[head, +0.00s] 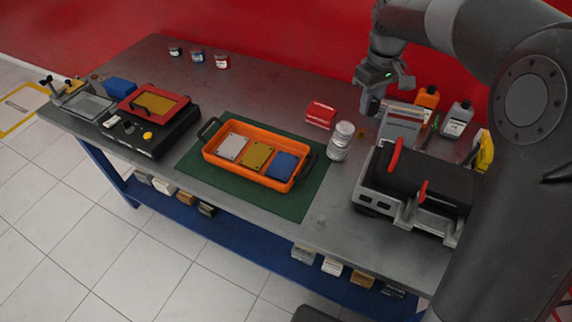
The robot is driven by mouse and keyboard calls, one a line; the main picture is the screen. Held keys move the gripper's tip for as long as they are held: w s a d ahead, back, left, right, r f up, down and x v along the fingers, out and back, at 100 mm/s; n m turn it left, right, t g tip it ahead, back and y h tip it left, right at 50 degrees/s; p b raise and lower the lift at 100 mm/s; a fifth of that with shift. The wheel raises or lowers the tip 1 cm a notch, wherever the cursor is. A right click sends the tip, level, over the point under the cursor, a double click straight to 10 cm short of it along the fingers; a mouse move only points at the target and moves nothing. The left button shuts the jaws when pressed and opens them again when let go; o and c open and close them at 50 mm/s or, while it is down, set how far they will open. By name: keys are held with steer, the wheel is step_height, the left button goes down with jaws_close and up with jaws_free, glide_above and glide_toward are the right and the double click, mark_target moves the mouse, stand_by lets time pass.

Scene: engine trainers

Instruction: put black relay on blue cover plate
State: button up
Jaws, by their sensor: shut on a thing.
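The blue cover plate (287,166) lies in the right end of an orange tray (243,178), beside a gold plate (258,155) and a silver plate (233,148). The tray sits on a green mat (203,168). My gripper (371,105) is above the back right of the bench, well to the right of and behind the tray. It is shut on a small dark thing, which I take to be the black relay; its outline is hard to tell from the fingers. Nothing is seen lying on top of the blue plate.
A silver jar (341,142) and a red box (321,115) stand between my gripper and the tray. A grey and black machine with red handles (415,189) fills the right side. Bottles (456,119) stand behind it. A black unit with a red frame (150,126) is at the left.

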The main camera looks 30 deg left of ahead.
steer(key=s+a+n, duration=0.2)
steer(key=s+a, duration=0.4)
steer(key=a, duration=0.3)
glide_above(281, 164)
step_height(281, 164, down, 18)
steer(key=shift+f, duration=2)
steer(key=shift+f, duration=0.1)
steer(key=o, duration=1)
